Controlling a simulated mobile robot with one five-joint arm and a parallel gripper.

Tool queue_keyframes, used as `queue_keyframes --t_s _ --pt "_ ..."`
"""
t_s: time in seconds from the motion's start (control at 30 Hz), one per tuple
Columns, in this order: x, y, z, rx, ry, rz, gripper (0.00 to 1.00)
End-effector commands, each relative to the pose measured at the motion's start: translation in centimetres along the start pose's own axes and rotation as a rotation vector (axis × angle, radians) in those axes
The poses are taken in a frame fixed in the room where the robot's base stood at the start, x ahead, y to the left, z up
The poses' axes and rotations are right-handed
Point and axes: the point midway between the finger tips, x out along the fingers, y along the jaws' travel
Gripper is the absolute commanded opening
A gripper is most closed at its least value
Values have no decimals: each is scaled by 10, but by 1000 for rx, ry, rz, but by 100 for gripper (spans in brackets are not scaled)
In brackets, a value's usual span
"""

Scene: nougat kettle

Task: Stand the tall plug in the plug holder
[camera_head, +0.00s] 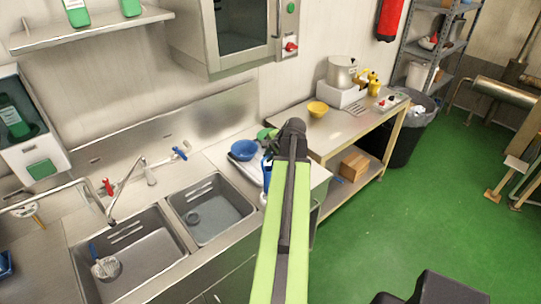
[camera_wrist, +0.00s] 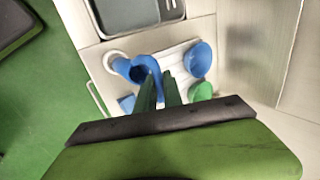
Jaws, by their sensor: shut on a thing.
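A blue curved piece with a rounded end (camera_wrist: 147,66), which looks like the tall plug, is at my fingertips in the wrist view. My gripper (camera_wrist: 162,82) is shut on it, above the light draining surface beside the sink. A blue tube-like part (camera_wrist: 122,67) shows just left of the curve, by a white ring (camera_wrist: 112,58) that may be the plug holder; I cannot tell whether the tube belongs to the held piece. In the head view a strip of blue (camera_head: 266,172) shows left of my arm, which hides my fingertips.
A blue bowl (camera_wrist: 200,59) and a green bowl (camera_wrist: 201,91) stand close right of my gripper. Two sink basins (camera_head: 212,208) lie to the left. A steel table (camera_head: 330,130) with a yellow bowl (camera_head: 317,109) stands right. Green floor is open at the right.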

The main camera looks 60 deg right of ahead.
Motion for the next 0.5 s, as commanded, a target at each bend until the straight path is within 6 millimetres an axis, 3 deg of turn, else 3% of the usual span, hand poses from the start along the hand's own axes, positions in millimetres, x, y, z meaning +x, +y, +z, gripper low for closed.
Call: queue_keyframes --t_s 0.5 --pt "39 24 2 -2 -1 0 0"
